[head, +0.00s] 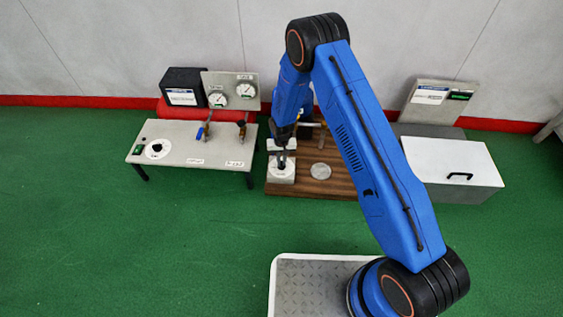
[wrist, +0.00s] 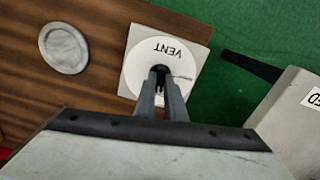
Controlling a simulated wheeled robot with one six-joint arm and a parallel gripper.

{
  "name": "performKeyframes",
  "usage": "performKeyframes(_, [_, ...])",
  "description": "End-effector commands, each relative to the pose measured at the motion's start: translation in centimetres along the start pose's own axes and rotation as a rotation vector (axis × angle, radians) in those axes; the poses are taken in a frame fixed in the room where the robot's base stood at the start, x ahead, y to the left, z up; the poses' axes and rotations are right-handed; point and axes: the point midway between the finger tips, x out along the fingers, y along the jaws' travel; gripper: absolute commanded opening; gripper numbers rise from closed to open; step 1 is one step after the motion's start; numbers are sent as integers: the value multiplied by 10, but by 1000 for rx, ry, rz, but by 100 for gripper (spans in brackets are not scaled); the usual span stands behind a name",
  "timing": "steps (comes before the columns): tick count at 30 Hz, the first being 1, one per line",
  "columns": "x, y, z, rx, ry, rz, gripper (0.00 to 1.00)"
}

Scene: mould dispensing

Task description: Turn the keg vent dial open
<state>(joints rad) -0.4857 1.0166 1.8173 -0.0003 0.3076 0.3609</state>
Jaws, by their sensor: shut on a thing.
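The vent dial (wrist: 140,62) is a white disc marked VENT on a pale square plate, and the lettering is upside down in the wrist view. A short line or mark shows on the disc beside its dark central knob (wrist: 160,69). My gripper (wrist: 160,80) is shut on this knob, with its fingers covering the near part of the disc. In the head view the pale dial block (head: 281,177) is at the left front of a wooden board, with my gripper (head: 282,158) pointing down onto it. The fingers hide the knob's exact angle.
The wooden board (head: 334,187) carries a round grey disc (head: 320,171) right of the dial. A low grey table (head: 208,154) with valves and gauges stands left. A white box (head: 453,160) with a black handle stands right.

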Motion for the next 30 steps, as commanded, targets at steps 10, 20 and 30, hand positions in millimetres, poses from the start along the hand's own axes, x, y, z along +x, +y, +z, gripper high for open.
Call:
performKeyframes(10, [0, 0, 0, 0, 0, 0, 29])
performKeyframes(20, [-6, 0, 0, 0, 1, 0, 29])
performKeyframes(30, [-62, 0, -1, 0, 3, -1, 29])
